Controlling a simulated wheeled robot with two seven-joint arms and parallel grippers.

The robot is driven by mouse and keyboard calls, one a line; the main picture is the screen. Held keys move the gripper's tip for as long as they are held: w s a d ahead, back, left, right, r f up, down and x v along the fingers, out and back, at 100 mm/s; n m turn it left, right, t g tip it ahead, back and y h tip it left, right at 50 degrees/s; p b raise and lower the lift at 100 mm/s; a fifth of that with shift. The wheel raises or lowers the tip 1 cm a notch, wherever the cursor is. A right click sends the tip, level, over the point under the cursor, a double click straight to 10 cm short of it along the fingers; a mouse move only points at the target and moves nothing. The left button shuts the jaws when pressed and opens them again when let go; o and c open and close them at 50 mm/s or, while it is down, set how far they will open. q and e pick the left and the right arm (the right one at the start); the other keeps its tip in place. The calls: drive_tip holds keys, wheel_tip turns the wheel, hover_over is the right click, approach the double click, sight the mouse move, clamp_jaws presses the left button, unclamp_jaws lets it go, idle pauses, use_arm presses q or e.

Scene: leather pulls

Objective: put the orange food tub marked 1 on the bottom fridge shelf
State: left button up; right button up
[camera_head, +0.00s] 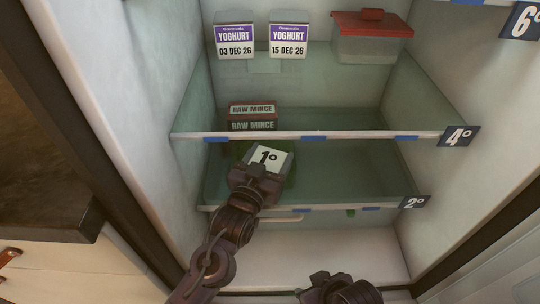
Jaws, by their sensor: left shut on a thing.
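My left gripper (256,178) is shut on a tub (270,157) with a white label reading 1 and a small raised circle. What shows of its side looks dark green-grey; I see no orange, and the gripper hides its near part. The tub is below the front edge of the 4° shelf (350,136) and overlaps the 2° shelf (345,180); I cannot tell whether it touches that shelf. The 2° shelf is the lowest labelled one, with free space right of the tub. My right gripper (338,288) is low in the picture, cut off; its jaws are unclear.
Two yoghurt packs (235,40) (288,40) and a red-lidded clear box (370,45) stand higher up. Raw mince packs (252,117) sit just behind the 4° edge. Fridge walls (150,110) flank both sides. The pale floor (320,262) below is clear.

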use_arm(q)
drive_tip(key=o, duration=0.6)
drive_tip(key=shift+f, duration=0.15)
drive_tip(key=o, duration=0.5)
drive_tip(key=shift+r, duration=0.25)
drive_tip(key=p+v, duration=0.1)
drive_tip(key=v, duration=0.9)
drive_tip(key=shift+s+a+f+p, duration=0.15)
drive_tip(key=shift+s+p, duration=0.1)
drive_tip(key=shift+p, duration=0.05)
drive_tip(key=shift+s+a, duration=0.3)
drive_tip(key=shift+s, duration=0.35)
use_arm(e)
drive_tip(key=shift+s+d+g+h, duration=0.15)
drive_tip(key=shift+d+g+h, duration=0.1)
drive_tip(key=shift+d, duration=0.3)
drive_tip(key=shift+s+d+g+h, duration=0.15)
drive_tip(key=shift+d+g, duration=0.1)
drive_tip(key=shift+d, duration=0.25)
drive_tip(key=shift+r, duration=0.2)
